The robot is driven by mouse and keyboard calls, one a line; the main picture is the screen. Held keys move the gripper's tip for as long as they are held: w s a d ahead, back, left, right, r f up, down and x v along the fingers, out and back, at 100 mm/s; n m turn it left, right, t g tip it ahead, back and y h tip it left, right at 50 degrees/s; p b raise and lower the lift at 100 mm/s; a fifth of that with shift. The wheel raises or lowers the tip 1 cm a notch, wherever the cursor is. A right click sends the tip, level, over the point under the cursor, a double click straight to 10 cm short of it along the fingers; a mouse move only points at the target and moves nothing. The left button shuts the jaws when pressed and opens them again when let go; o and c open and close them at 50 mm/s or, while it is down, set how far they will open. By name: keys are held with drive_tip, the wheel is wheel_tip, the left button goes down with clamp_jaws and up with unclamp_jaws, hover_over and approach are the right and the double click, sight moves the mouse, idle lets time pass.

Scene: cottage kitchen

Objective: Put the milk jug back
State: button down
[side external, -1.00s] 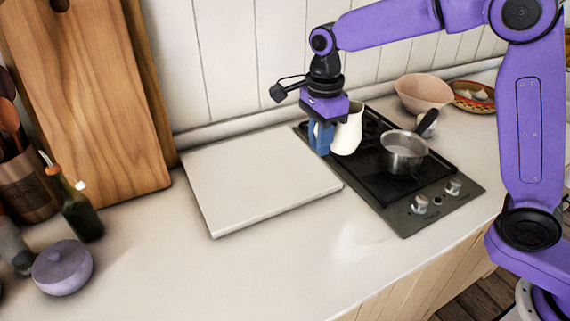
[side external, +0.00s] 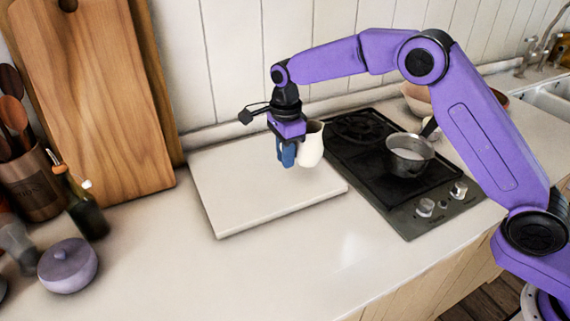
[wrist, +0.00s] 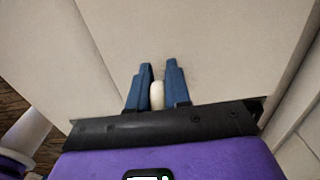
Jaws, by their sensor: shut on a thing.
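The cream milk jug (side external: 312,150) hangs upright in the side view, over the right back part of a pale raised slab (side external: 250,206). It appears to be above the slab, not touching it. My gripper (side external: 286,160) points down at the jug's left side, its blue fingers shut on the jug's handle. In the wrist view, a small cream piece of the handle (wrist: 157,95) shows between my fingers (wrist: 158,72). The jug's body is not visible there.
A black hob (side external: 375,160) with a steel saucepan (side external: 410,155) stands right of the slab. A bowl (side external: 416,100) is partly hidden behind my arm. A lilac pot (side external: 68,266), dark bottle (side external: 86,212) and wooden boards (side external: 95,95) stand left. The front counter is clear.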

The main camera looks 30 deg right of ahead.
drive_tip(key=shift+w+f, duration=0.1)
drive_tip(key=shift+f, duration=1.55)
drive_tip(key=shift+f, duration=0.15)
drive_tip(key=c, duration=1.1)
unclamp_jaws()
wheel_tip(320, 180, up, 12)
drive_tip(key=shift+r, duration=0.2)
